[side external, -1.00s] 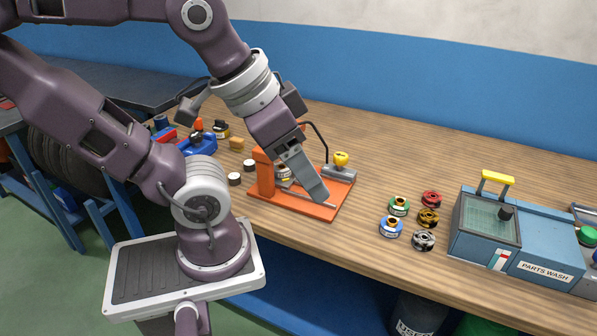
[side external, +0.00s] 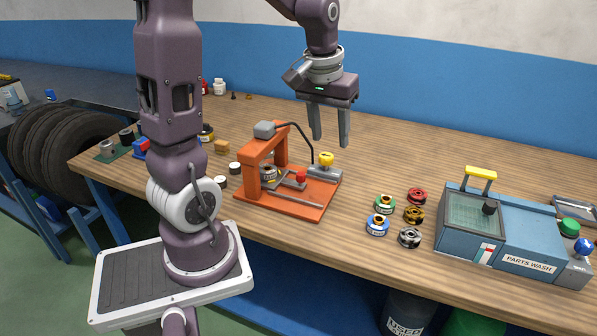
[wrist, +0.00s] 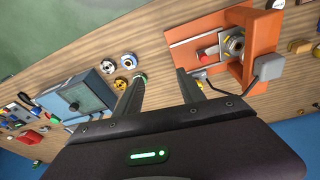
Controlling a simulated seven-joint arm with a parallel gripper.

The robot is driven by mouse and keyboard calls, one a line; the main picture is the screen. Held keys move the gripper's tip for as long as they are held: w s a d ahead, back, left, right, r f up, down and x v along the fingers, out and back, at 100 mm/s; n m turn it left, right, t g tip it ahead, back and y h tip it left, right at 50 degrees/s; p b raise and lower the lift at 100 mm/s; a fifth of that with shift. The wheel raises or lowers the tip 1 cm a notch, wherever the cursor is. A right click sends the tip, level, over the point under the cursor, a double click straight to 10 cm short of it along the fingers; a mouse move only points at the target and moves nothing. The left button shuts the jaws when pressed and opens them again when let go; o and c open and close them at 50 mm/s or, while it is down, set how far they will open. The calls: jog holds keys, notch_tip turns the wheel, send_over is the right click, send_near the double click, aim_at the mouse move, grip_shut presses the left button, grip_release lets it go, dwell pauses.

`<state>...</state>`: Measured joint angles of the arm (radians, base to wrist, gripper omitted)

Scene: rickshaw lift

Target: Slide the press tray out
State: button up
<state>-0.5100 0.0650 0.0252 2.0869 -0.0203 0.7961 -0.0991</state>
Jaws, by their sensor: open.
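The orange press (side external: 250,172) stands on its orange base plate on the bench; it also shows in the wrist view (wrist: 189,45). The grey press tray (side external: 289,184) lies low on the base, with a red knob (side external: 300,176) toward its right end. The red knob also shows in the wrist view (wrist: 209,54). A round metal part (side external: 268,172) sits at the frame's opening, partly hidden by the front post. My gripper (side external: 330,140) is open and empty, fingers down, raised beyond and right of the tray, apart from it. Both fingers show in the wrist view (wrist: 158,90).
A grey pump with a yellow knob (side external: 326,158) stands at the base's back right, linked by a black hose. Several coloured round parts (side external: 384,204) lie right of the press. A blue parts washer (side external: 510,238) stands further right.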

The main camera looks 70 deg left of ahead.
jog(key=w+a+f+n+g, duration=0.1)
jog(key=a+f+n, duration=0.1)
jog(key=a+f, duration=0.4)
jog(key=n+g+h, duration=0.1)
jog(key=n, duration=0.2)
send_over(301, 174)
notch_tip(301, 174, down, 6)
jog(key=shift+f, duration=0.25)
notch_tip(301, 174, down, 7)
grip_shut()
